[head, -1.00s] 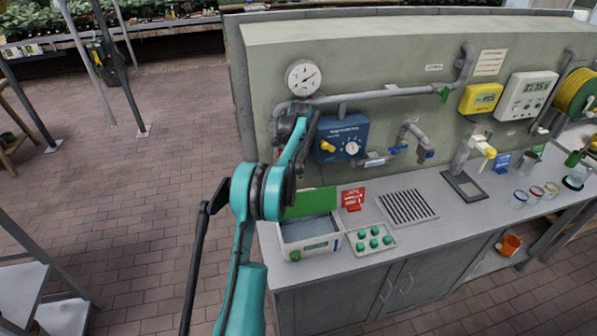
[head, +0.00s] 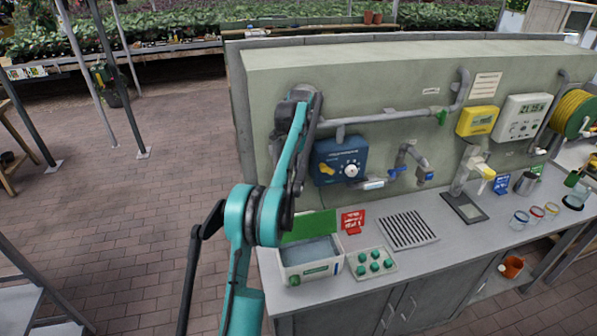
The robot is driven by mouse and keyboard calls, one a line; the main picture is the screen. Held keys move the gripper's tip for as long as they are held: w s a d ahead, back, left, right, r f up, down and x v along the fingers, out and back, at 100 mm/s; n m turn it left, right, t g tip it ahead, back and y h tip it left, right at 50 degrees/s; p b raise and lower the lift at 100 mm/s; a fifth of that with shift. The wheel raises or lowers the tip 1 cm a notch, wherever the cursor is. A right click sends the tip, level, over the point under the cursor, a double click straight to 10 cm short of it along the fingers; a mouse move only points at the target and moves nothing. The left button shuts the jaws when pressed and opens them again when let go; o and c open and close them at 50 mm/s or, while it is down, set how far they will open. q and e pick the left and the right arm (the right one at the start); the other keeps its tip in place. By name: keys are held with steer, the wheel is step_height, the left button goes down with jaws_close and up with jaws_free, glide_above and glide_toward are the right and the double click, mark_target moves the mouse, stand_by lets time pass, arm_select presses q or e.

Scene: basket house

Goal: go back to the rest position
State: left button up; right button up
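My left arm, teal and black, rises from the bottom of the head view in front of the counter's left end. Its far end, with my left gripper (head: 303,95), is up against the upper left of the green-grey back panel (head: 400,75). It covers the spot where the round gauge was seen. The fingers are small and hidden behind the wrist, so I cannot tell whether they are open or shut. No held thing shows. My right gripper is not in view.
A blue control box (head: 340,160) with a yellow valve is close right of the arm. Below are a white bin (head: 310,268) with a green lid, a tray (head: 372,263) of green knobs and a red sign (head: 352,222). Open brick floor (head: 110,220) lies left.

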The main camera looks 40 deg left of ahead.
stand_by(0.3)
arm_select(q)
steer(key=s+d+n+t+b, duration=0.2)
steer(key=s+d+b, duration=0.2)
steer(key=s+d, duration=0.45)
steer(key=s+d+n+t+b, duration=0.15)
steer(key=s+d+b, duration=0.3)
steer(key=d, duration=0.65)
steer(key=s+d+f+n+t+b, duration=0.1)
steer(key=s+d+f+n+b, duration=0.1)
steer(key=s+d+f, duration=0.3)
steer(key=s+d+f+n+t+b, duration=0.2)
steer(key=s+d+f+b, duration=0.2)
steer(key=s+f, duration=0.8)
steer(key=shift+s+d+n+h, duration=0.35)
steer(key=shift+s+d, duration=0.45)
steer(key=shift+d, duration=0.25)
